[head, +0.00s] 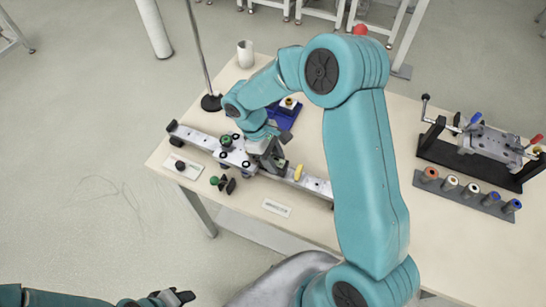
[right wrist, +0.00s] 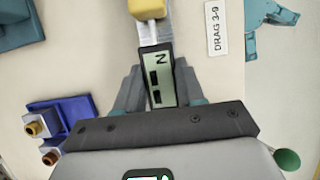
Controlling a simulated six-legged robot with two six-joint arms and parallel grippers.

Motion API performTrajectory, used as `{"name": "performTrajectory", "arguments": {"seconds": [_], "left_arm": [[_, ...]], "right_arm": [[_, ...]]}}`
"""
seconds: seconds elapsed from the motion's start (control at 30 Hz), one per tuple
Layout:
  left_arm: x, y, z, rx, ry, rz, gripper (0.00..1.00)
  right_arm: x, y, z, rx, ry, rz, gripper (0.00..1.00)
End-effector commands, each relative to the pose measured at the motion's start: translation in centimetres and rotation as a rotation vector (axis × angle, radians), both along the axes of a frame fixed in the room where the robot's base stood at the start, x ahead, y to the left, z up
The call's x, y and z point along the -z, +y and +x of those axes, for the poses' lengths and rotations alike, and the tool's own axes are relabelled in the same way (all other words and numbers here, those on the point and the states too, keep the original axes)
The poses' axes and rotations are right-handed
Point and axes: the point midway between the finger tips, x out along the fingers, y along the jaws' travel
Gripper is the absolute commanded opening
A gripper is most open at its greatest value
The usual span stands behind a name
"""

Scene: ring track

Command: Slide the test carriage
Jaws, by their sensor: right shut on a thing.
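The test carriage (head: 232,157), a light plate with dark knobs, sits on the silver rail (head: 316,184), which runs across the table's left part. My right gripper (head: 270,160) is just to the right of the carriage, low over the rail. In the right wrist view its fingers (right wrist: 158,92) are shut on a slim gauge (right wrist: 157,73) with a display marked N and a yellow end (right wrist: 148,9). The yellow end also shows over the rail in the head view (head: 298,172). Whether the gauge touches the carriage is hidden. My left gripper (head: 174,297) is low, off the table; its jaw opening is unclear.
A blue holder (head: 284,115) stands behind the rail; it shows in the wrist view (right wrist: 62,121). A small label (head: 276,208) lies in front. A black stand (head: 211,102) with a pole and a white cup (head: 245,54) are behind. A clamp fixture (head: 485,146) and spool rack (head: 462,196) stand right.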

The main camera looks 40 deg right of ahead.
Motion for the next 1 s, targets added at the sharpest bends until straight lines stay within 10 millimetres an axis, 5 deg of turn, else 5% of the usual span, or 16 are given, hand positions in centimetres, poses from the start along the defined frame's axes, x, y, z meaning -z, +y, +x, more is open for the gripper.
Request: {"name": "performTrajectory", "arguments": {"seconds": [0.23,0.27,0.33,0.73,1.0], "left_arm": [[0.1,0.0,0.0,0.000,0.000,0.000,0.43],[0.1,0.0,0.0,0.000,0.000,0.000,0.43],[0.1,0.0,0.0,0.000,0.000,0.000,0.43],[0.1,0.0,0.0,0.000,0.000,0.000,0.43],[0.7,0.0,0.0,0.000,0.000,0.000,0.43]], "right_arm": [[0.5,0.3,-0.3,0.000,0.006,0.008,0.00],[0.5,0.3,-0.3,0.000,0.007,0.009,0.41],[0.5,0.3,-0.2,0.000,0.006,0.008,0.64],[-0.4,0.3,0.5,-0.001,-0.001,0.002,0.64],[-6.0,1.4,2.7,-0.001,-0.005,0.003,0.64]]}}
